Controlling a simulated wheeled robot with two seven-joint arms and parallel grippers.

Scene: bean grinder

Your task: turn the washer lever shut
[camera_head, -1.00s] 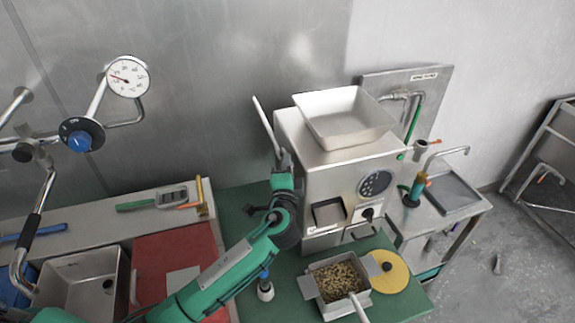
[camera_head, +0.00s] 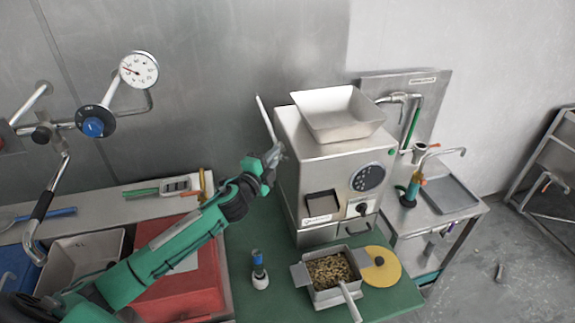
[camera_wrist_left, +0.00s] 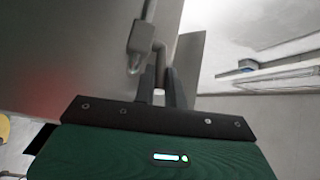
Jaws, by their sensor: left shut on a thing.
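My left gripper (camera_head: 277,153) is at the left side of the steel grinder (camera_head: 335,165), beside a thin upright pale bar (camera_head: 265,118). In the left wrist view its dark fingers (camera_wrist_left: 161,82) are shut around a bent grey metal lever (camera_wrist_left: 158,52). The lever runs up to a grey block (camera_wrist_left: 146,36). I cannot tell from these views that this is the washer lever. In the head view the grip is small, and the held part is mostly hidden by the gripper. My right gripper is not in view.
A hopper (camera_head: 338,112) tops the grinder. A pan of beans (camera_head: 331,270), a yellow disc (camera_head: 382,266) and a small blue-topped tool (camera_head: 259,270) are on the green table (camera_head: 262,300). A red surface (camera_head: 200,285) lies under my left arm. A gauge (camera_head: 139,70) and pipes are at left.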

